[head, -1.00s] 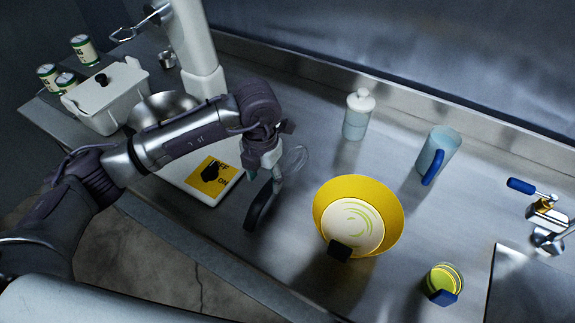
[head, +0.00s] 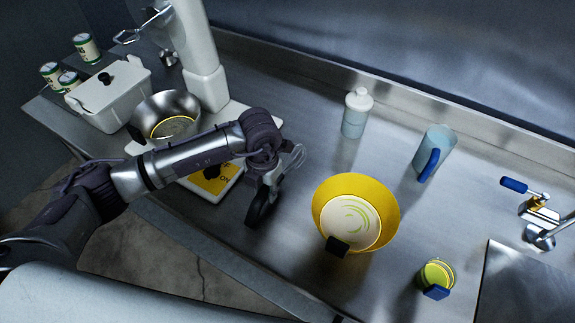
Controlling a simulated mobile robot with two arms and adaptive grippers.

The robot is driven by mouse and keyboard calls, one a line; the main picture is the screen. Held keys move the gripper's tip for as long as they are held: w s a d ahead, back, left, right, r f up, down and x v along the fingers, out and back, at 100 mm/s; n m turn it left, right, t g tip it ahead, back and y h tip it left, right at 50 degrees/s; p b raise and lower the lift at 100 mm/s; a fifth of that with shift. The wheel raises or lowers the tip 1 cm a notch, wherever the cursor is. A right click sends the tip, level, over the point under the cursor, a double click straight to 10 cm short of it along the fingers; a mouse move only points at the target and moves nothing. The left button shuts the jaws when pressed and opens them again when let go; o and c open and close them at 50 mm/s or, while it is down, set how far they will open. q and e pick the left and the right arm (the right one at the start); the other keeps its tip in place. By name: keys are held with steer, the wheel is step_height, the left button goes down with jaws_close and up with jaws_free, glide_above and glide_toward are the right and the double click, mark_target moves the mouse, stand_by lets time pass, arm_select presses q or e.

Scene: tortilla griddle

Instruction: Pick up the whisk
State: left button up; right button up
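My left gripper (head: 263,200) points down over the counter, right beside the whisk. One dark finger shows clearly. The other is mostly overlapped, so I cannot tell whether the fingers are open or shut on the handle. My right gripper is not in view.
A yellow bowl (head: 389,220) stands to the right. A white bottle (head: 355,115), a blue-handled pitcher (head: 434,150) and a small yellow-green cup (head: 437,275) are on the steel counter. A metal bowl (head: 150,113) and white lidded container (head: 110,95) stand left.

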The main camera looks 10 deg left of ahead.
arm_select(q)
jaws_close()
steer(key=shift+r, duration=0.15)
